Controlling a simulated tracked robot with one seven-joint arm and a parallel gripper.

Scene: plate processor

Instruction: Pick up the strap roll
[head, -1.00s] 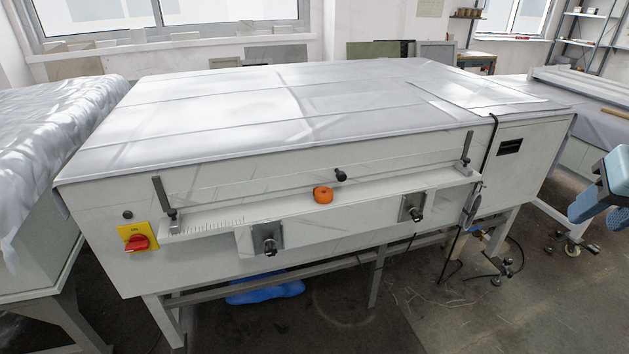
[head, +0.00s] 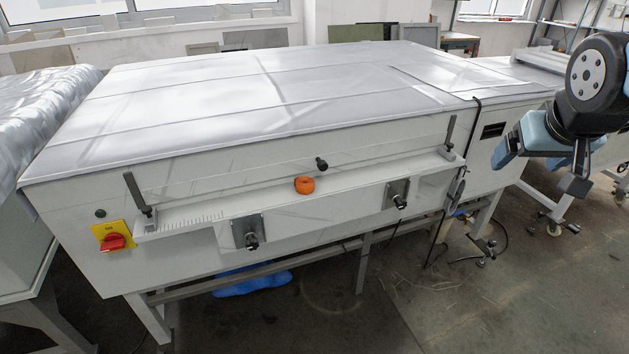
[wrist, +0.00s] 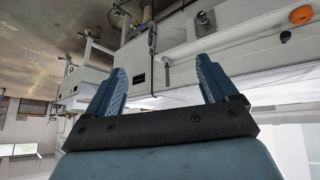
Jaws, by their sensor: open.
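The strap roll (head: 304,185) is a small orange ring-like roll on the narrow front ledge of the large white plate processor (head: 330,205), near the middle of the ledge. It also shows in the wrist view as an orange shape (wrist: 301,15) at the upper right. My gripper (head: 540,150) is at the right of the head view, well to the right of the roll and apart from it. In the wrist view its two blue fingers (wrist: 163,80) are spread with nothing between them.
Black knobs (head: 321,164) and upright brackets (head: 140,200) stand around the ledge. A red switch on a yellow plate (head: 113,238) is at the left. A hanging cable (head: 474,135) runs down the processor's right side. The floor in front (head: 450,315) is mostly clear.

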